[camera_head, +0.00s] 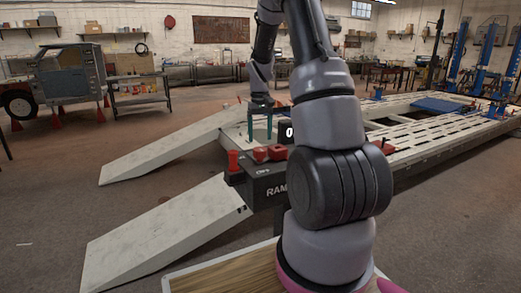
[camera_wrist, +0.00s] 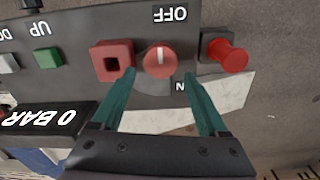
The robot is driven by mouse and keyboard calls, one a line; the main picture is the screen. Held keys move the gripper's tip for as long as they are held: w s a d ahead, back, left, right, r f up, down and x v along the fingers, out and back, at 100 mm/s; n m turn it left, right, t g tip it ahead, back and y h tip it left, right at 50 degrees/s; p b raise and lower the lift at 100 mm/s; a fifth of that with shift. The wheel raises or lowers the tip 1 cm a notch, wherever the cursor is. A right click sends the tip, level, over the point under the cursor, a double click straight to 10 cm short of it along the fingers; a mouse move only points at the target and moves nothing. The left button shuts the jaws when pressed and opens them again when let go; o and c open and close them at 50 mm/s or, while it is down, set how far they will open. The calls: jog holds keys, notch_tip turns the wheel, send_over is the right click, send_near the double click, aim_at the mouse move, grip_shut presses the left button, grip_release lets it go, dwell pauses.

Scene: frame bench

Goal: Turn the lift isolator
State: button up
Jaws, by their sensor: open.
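The lift isolator is a round red knob (camera_wrist: 160,64) on the dark control panel in the wrist view, with a short white mark pointing up toward the upside-down OFF label (camera_wrist: 171,14). A second label, with only an N showing, is below it, partly hidden. In the head view the red knob (camera_head: 260,155) is on the panel top. My gripper (camera_wrist: 160,80) is open, its two teal fingers reaching to either side of the knob's lower part in the wrist view. Contact cannot be told. In the head view my gripper (camera_head: 260,137) is just above the panel.
A red mushroom button (camera_wrist: 229,56) is right of the knob, and a red square piece with a dark hole (camera_wrist: 112,62) is left, close to the fingers. A green UP button (camera_wrist: 48,56) is farther left. Two pale ramps (camera_head: 165,235) lead up to the lift.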

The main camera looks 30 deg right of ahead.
aim_at(260, 149)
notch_tip(260, 149, down, 6)
jog(key=shift+f, duration=0.1)
grip_shut()
dwell(0.4)
